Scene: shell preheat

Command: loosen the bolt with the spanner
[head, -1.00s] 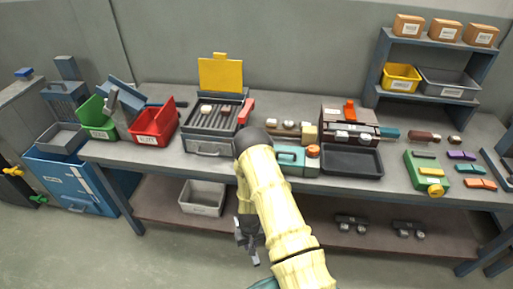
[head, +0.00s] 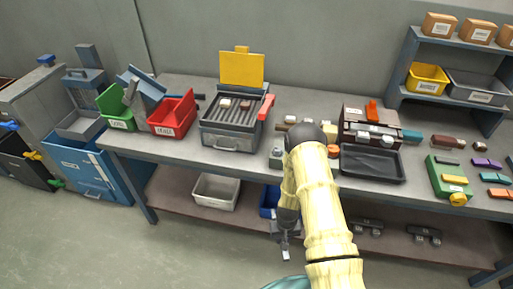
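I cannot make out a spanner or a bolt for certain; the small items on the workbench (head: 178,152) are too small to tell apart. My gripper (head: 285,250) hangs low in front of the bench, pointing down, below the bench top and in front of the lower shelf. It seems to hold nothing, but its fingers are too small to show whether they are open or shut.
A grill-like unit with a raised yellow panel (head: 241,69) stands left of my arm. Red (head: 172,116) and green (head: 118,121) bins stand further left. A black tray (head: 372,164) lies right. A white bin (head: 215,190) and a blue bin (head: 268,200) stand on the lower shelf.

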